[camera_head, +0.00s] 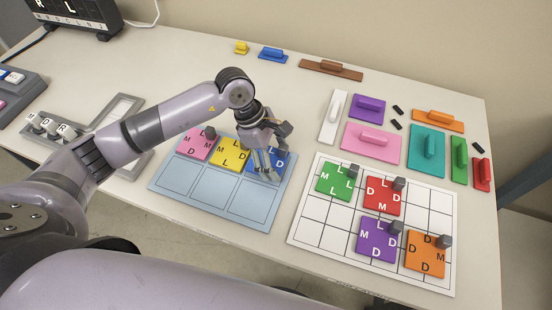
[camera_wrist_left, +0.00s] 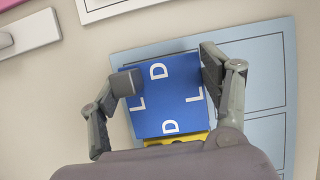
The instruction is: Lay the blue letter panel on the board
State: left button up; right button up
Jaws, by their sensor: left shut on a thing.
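The blue letter panel (camera_head: 279,161), with white letters L and D, is at the right end of the back row of the light-blue tray (camera_head: 249,199). My left gripper (camera_head: 266,166) is over it and hides part of it. In the wrist view the left gripper (camera_wrist_left: 168,76) has a finger on either side of the blue panel (camera_wrist_left: 165,105), shut on it. A dark grey knob (camera_wrist_left: 126,83) shows by the left finger. Whether the panel is lifted, I cannot tell. The white gridded board (camera_head: 312,235) carries green, red, purple and orange panels. My right gripper is not in view.
Pink (camera_head: 194,145) and yellow (camera_head: 230,153) letter panels sit left of the blue one. Coloured handled blocks, such as the teal one (camera_head: 417,151), stand behind the board. The board has several empty cells. A grey frame and letter stamps lie at the left.

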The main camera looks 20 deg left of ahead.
pick_arm(q)
jog(key=shift+f, duration=0.8)
jog(key=o, duration=1.8)
jog(key=shift+r, duration=0.1)
jog(key=b+v, duration=0.2)
jog(key=v, duration=1)
